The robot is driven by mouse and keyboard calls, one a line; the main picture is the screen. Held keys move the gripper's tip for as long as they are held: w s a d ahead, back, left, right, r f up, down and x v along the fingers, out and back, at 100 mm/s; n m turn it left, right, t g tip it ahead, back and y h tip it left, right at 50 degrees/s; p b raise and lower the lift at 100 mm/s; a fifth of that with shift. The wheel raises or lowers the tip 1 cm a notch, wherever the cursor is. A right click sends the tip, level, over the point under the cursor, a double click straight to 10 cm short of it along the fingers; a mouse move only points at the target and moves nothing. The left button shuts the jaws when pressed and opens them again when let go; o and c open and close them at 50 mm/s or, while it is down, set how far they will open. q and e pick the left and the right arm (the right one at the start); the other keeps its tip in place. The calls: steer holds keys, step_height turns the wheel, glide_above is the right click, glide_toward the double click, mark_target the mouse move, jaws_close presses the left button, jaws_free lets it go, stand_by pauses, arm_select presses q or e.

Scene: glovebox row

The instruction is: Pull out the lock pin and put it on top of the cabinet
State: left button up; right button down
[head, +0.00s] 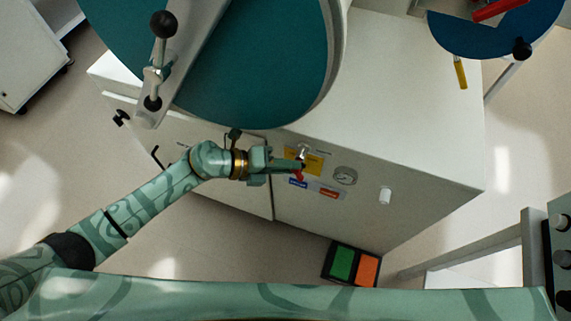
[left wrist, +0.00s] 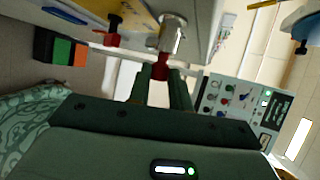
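The lock pin (left wrist: 160,68) has a red head and stands at the end of a silver metal fitting (left wrist: 173,35). In the head view its red head (head: 299,175) shows small at the white cabinet's (head: 420,135) front face, beside a yellow label. My left gripper (head: 300,168) reaches it from the left. In the left wrist view the two dark green fingers (left wrist: 162,80) lie on both sides of the red head, with no clear gap left. The pin's shaft is hidden. My right gripper is not in view.
A teal round lid (head: 260,60) with a grey bar overhangs the cabinet's left part. The cabinet's top is bare at the right. A green and orange pedal box (head: 350,264) lies on the floor.

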arm_select(q)
jaws_close()
steer(key=shift+s, duration=0.2)
steer(key=shift+s+a+p, duration=0.2)
steer(key=shift+s+p, duration=0.1)
steer(key=shift+s, duration=0.2)
steer(key=shift+s+a+p, duration=0.3)
steer(key=shift+s+p, duration=0.2)
steer(key=shift+s, duration=0.35)
steer(key=shift+s+a+p, duration=0.3)
steer(key=shift+s+p, duration=0.2)
steer(key=shift+s, duration=0.3)
steer(key=shift+s+a+p, duration=0.25)
steer(key=shift+s+p, duration=0.1)
steer(key=shift+s, duration=0.4)
steer(key=shift+s+a+p, duration=0.25)
steer(key=shift+s+p, duration=0.05)
steer(key=shift+s, duration=0.5)
steer(key=shift+s+a+p, duration=0.25)
steer(key=shift+s+p, duration=0.1)
steer(key=shift+s, duration=0.4)
